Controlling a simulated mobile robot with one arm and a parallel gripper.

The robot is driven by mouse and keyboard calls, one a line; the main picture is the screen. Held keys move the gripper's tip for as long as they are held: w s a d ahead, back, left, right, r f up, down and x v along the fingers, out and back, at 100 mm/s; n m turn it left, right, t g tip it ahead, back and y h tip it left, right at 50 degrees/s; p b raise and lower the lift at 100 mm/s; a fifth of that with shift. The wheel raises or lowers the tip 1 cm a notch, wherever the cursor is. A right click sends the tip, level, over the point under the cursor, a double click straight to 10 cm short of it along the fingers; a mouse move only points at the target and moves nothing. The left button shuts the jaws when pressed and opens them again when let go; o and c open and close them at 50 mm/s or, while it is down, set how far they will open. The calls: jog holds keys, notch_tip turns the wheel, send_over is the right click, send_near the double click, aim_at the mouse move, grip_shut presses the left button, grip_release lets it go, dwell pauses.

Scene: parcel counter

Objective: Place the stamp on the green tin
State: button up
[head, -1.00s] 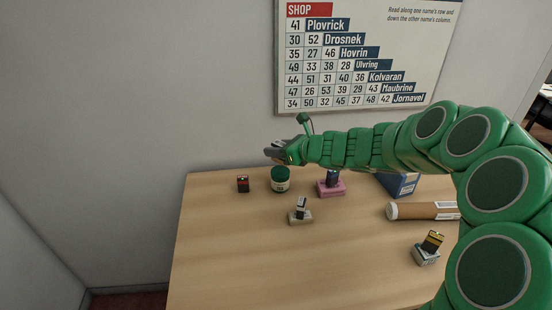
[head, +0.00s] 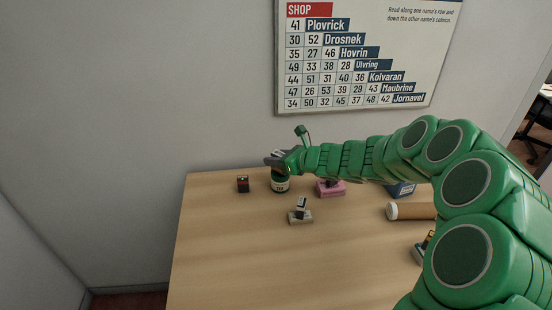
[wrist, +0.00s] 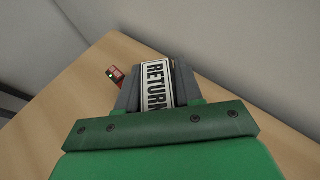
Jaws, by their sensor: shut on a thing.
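My gripper (head: 275,161) is shut on a stamp (wrist: 157,86) with a white face reading "RETURN"; in the wrist view it sits between the two grey fingers. In the head view my gripper is right over the green tin (head: 280,186), at the back left of the counter. The fingers hide the tin's top and most of the held stamp, so I cannot tell whether the stamp touches the tin. The tin does not show in the wrist view.
A small black and red block (head: 243,184) stands left of the tin. To the right are a pink pad (head: 331,191), a grey pad with a stamp (head: 300,216), a cardboard tube (head: 410,211) and a blue box (head: 402,190). The counter's (head: 235,250) front left is clear.

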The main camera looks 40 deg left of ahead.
jog(key=shift+f, duration=0.1)
jog(key=o, duration=1)
jog(key=shift+o, duration=0.2)
jog(key=shift+d+r, duration=0.15)
jog(key=shift+r, duration=0.05)
jog(key=v, duration=1.1)
jog(key=shift+d+r, duration=0.2)
jog(key=shift+d, duration=0.15)
